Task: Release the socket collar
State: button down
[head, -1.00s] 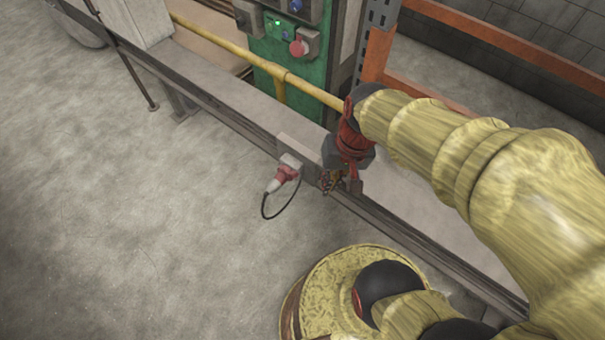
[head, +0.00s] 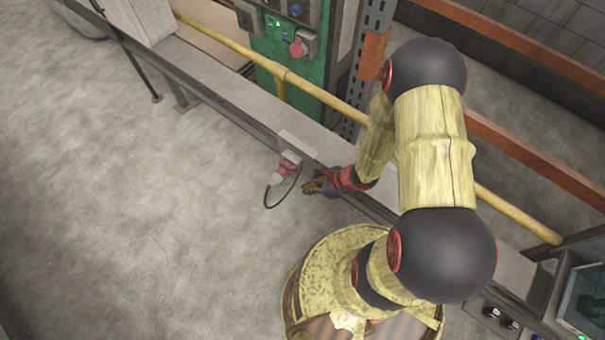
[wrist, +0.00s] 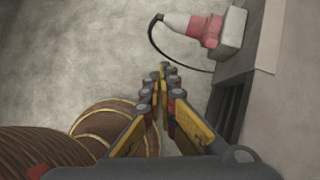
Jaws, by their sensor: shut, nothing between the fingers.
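The socket (head: 289,159) is a grey housing on the side of the long rail, with a red-and-white plug (head: 279,173) in it and a black cable looping down. In the wrist view the red collar (wrist: 206,29) sits between the grey socket body (wrist: 231,32) and the pale plug body, at the upper right. My gripper (head: 312,184) is just right of the plug and apart from it. In the wrist view its yellow and black fingers (wrist: 162,92) are together, with nothing between them, below and left of the collar.
A long grey rail (head: 235,118) runs diagonally beside the socket. A yellow pipe (head: 335,105) and a green control cabinet (head: 283,50) with buttons stand behind it. An orange rack (head: 540,60) is at the upper right. The grey floor (head: 130,230) at left is clear.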

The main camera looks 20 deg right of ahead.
aim_at(294, 169)
jog(key=d+m, duration=0.1)
jog(key=w+d+f+m+h, duration=0.1)
jog(key=d, duration=0.1)
jog(key=w+d+f+m+h, duration=0.1)
jog(key=d+m, duration=0.1)
jog(key=shift+w+t, duration=0.25)
jog(key=shift+t, duration=0.15)
jog(key=b+x, duration=0.4)
jog(key=x, duration=0.7)
jog(key=shift+w+a+r+p, duration=0.2)
jog(key=shift+w+r, duration=0.1)
jog(key=shift+r, duration=0.35)
jog(key=shift+w+a+r+p, duration=0.15)
jog(key=shift+w+r, duration=0.1)
jog(key=shift+r, duration=0.4)
jog(key=shift+w+a+r+p, duration=0.2)
jog(key=shift+w+r, duration=0.1)
jog(key=shift+r, duration=0.35)
jog(key=shift+d+r+p, duration=0.15)
jog(key=shift+p, duration=0.15)
